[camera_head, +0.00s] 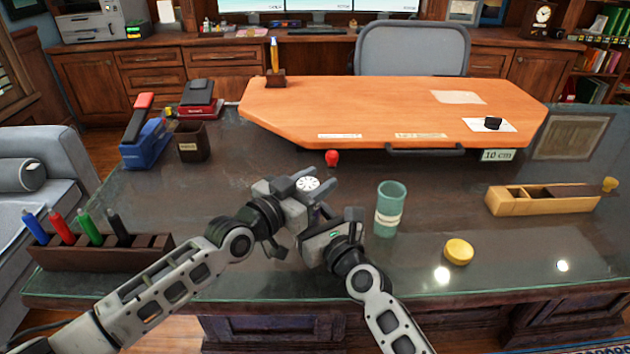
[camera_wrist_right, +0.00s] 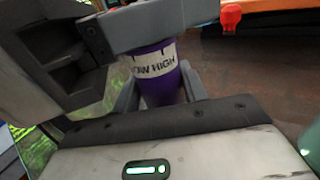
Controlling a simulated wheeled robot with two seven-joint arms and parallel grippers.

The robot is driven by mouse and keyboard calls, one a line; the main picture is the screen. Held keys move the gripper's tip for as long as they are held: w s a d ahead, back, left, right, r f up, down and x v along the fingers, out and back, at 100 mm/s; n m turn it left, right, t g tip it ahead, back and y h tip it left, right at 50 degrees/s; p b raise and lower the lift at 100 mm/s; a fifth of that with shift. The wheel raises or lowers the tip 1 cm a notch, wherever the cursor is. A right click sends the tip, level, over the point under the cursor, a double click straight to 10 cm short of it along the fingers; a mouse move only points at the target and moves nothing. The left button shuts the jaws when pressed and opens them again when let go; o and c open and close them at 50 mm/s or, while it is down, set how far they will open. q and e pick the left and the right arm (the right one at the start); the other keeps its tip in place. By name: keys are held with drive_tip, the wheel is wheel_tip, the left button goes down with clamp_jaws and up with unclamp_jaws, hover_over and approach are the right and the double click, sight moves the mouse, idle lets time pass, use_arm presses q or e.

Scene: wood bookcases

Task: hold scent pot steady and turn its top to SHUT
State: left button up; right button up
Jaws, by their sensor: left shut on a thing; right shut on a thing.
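The scent pot's round white top (camera_head: 307,184) with dark radial marks shows between the jaws of my left gripper (camera_head: 313,188). I cannot read its setting. In the right wrist view the pot's purple body (camera_wrist_right: 160,90) carries a pale band (camera_wrist_right: 155,63) with "HIGH" and a partly hidden word, likely "LOW". My right gripper (camera_head: 318,222) is shut on the body from the front; its fingers flank the purple in the wrist view (camera_wrist_right: 158,95). The left gripper's grey finger (camera_wrist_right: 165,25) crosses above the band, hiding the top there.
A green cup (camera_head: 389,210) stands close right of my right gripper, with a yellow disc (camera_head: 458,250) beyond it. A small red object (camera_head: 332,158) is behind the grippers. A wooden box (camera_head: 540,199) is at right, a pen rack (camera_head: 100,254) at left. An orange-brown board (camera_head: 380,105) lies behind.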

use_arm(q)
drive_tip(key=shift+d, duration=0.1)
use_arm(e)
drive_tip(key=shift+a+f, duration=0.1)
use_arm(q)
drive_tip(key=o, duration=1)
drive_tip(key=v, duration=1.2)
use_arm(e)
drive_tip(key=o, duration=1.2)
